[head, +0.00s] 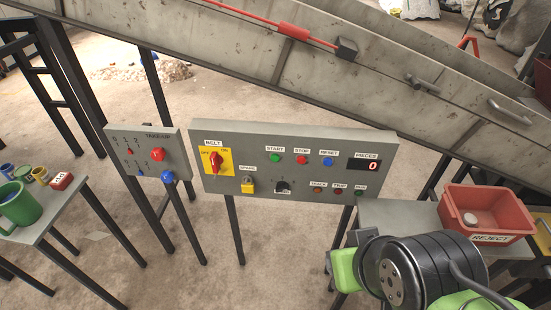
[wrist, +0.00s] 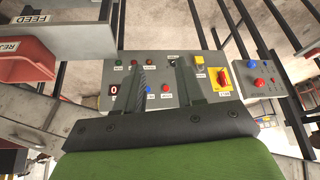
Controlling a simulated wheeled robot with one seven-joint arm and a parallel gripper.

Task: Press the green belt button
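The green START button (head: 275,157) sits on the grey belt panel (head: 310,143) in the head view, left of the red STOP button (head: 302,159) and the blue RESET button (head: 327,161). The panel also shows upside down in the wrist view (wrist: 222,90). My gripper (wrist: 162,66) points toward the panel there, its two dark fingers apart with nothing between them. The right finger covers the place beside the red button, so the green button is hidden in that view. In the head view my arm is at the lower right; the fingertips are not visible.
The panel also carries a red-and-yellow belt switch (head: 216,161) and a pieces display (head: 364,165) reading 0. A TAKE-UP panel (head: 148,153) stands left. A red REJECT bin (head: 487,213) is at right. The conveyor (head: 250,45) slopes behind.

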